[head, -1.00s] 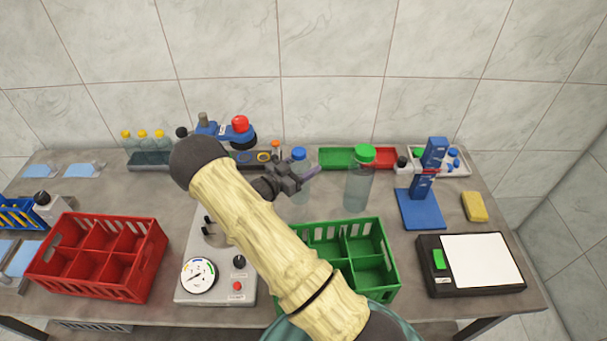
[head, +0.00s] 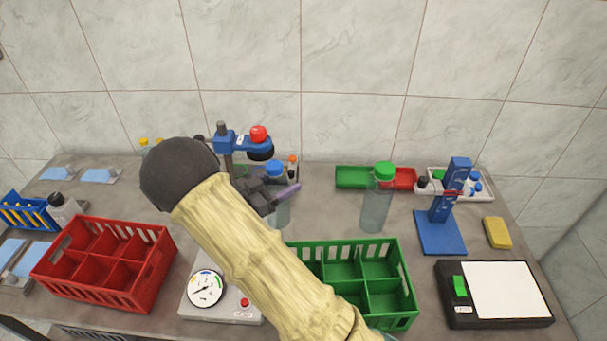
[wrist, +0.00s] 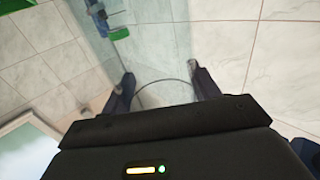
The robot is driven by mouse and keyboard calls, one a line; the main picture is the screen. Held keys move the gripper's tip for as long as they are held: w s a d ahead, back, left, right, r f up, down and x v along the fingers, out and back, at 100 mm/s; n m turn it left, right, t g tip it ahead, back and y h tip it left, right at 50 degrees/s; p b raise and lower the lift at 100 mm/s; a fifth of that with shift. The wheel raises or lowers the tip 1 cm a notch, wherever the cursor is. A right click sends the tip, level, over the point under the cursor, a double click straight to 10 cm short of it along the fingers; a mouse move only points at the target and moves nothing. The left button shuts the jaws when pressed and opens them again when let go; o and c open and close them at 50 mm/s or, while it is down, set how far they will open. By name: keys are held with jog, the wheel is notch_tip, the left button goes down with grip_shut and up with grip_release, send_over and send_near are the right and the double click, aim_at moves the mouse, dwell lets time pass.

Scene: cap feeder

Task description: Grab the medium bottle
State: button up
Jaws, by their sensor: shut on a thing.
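The medium bottle, clear with a blue cap (head: 274,167), stands roughly upright in the head view behind my gripper (head: 280,198). Its lower body (head: 283,214) shows just below the fingers. My gripper is shut on this bottle. In the wrist view the two fingers of my gripper (wrist: 163,82) stand apart with the clear bottle wall (wrist: 160,50) between them, and a thin curved edge shows there. My arm hides part of the bottle's base, so I cannot tell how far it is above the table. A larger clear bottle with a green cap (head: 384,170) stands to the right.
A green crate (head: 400,255) lies below the bottles, with a red crate (head: 160,270) at left. A blue stand with red knob (head: 258,133) is just behind the held bottle.

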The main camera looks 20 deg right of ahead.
jog(key=v, duration=0.4)
jog(key=shift+s+a, duration=0.15)
jog(key=shift+a, duration=0.25)
jog(key=shift+b, duration=0.3)
